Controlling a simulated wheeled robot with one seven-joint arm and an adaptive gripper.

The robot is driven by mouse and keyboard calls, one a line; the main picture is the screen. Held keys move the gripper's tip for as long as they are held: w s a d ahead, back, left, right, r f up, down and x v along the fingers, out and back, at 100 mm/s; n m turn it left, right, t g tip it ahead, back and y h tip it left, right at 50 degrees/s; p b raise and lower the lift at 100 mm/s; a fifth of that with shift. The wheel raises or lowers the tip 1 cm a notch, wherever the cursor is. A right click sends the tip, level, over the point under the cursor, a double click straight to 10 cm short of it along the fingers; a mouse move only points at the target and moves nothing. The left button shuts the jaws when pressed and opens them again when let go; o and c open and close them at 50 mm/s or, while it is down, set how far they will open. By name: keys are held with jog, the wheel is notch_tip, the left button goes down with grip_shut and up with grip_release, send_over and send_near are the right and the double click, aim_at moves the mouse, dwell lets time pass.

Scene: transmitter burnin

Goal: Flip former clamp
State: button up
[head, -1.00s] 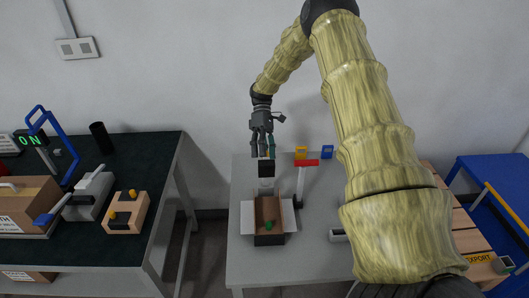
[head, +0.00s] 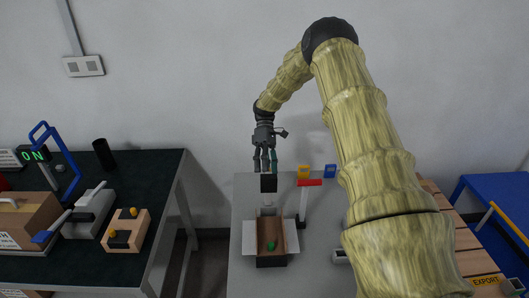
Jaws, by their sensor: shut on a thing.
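An open brown carton (head: 261,231) with white side flaps stands on the grey table, and a small green piece (head: 271,245) lies inside it. At its back end a black block (head: 268,183) sits above a pale stem (head: 267,199); this looks like the former's clamp, but I cannot be certain. My gripper (head: 265,170) points down from above, its fingertips at the top of the black block and shut on it. A teal strip shows beside the right finger; I cannot tell what it is. The fingers' exact contact is too small to see.
A red-topped stand (head: 309,183) is close right of the black block, with yellow (head: 303,171) and blue (head: 330,170) pieces behind. A dark bench (head: 150,175) with a blue-handled fixture (head: 88,212) and wooden block (head: 125,230) is left, across a gap. My arm hides the table's right side.

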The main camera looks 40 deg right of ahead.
jog(key=w+d+b, duration=0.4)
jog(key=w+d, duration=0.2)
jog(key=w, duration=0.2)
jog(key=shift+w+d+r+b, duration=0.15)
jog(key=shift+w+r+b, duration=0.15)
jog(key=shift+r, duration=0.05)
dwell(1.0)
dwell(0.5)
notch_tip(320, 180, up, 10)
dwell(0.6)
jog(key=shift+f, duration=0.1)
dwell(0.4)
